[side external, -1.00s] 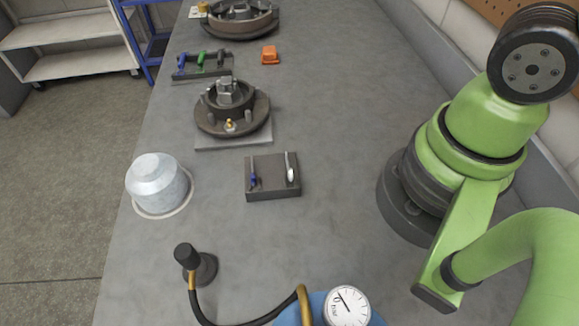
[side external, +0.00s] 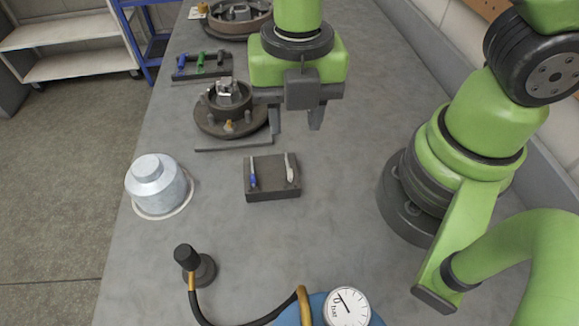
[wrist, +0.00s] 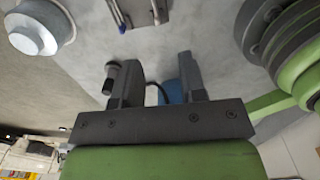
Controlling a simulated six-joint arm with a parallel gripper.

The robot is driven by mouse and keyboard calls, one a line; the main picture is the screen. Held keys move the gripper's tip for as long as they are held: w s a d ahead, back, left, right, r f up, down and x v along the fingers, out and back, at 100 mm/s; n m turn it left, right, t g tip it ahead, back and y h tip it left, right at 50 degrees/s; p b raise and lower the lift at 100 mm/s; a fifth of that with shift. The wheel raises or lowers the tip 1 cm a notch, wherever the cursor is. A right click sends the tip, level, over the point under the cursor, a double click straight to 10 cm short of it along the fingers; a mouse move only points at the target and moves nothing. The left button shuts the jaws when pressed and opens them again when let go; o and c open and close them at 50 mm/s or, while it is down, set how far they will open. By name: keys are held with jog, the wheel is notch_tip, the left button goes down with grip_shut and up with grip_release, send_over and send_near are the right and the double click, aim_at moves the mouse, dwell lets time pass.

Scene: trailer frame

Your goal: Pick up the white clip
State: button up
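The white clip (side external: 289,168) stands at the right side of a small dark block (side external: 270,193) on the bench. A blue-and-white clip (side external: 253,174) stands at the block's left side. In the wrist view the white clip (wrist: 155,10) is at the top edge, partly cut off. My gripper (side external: 297,122) is above the bench, behind the block and apart from both clips. Its fingers are spread with nothing between them; they also show in the wrist view (wrist: 158,75).
A metal capped cylinder (side external: 158,185) stands left of the block. A hub assembly (side external: 228,110) sits behind it. A black knob with a hose (side external: 196,265) and a pressure gauge (side external: 347,308) are in front. Bench right of the block is clear.

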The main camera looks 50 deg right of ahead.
aim_at(288, 165)
jog(key=shift+n, duration=0.4)
notch_tip(288, 165, down, 4)
jog(key=shift+f, duration=0.1)
jog(key=shift+w+a+f, duration=0.1)
jog(key=shift+w+f, duration=0.05)
jog(key=shift+f, duration=1.4)
jog(key=shift+w+f, duration=0.15)
jog(key=shift+f, duration=1.4)
grip_shut()
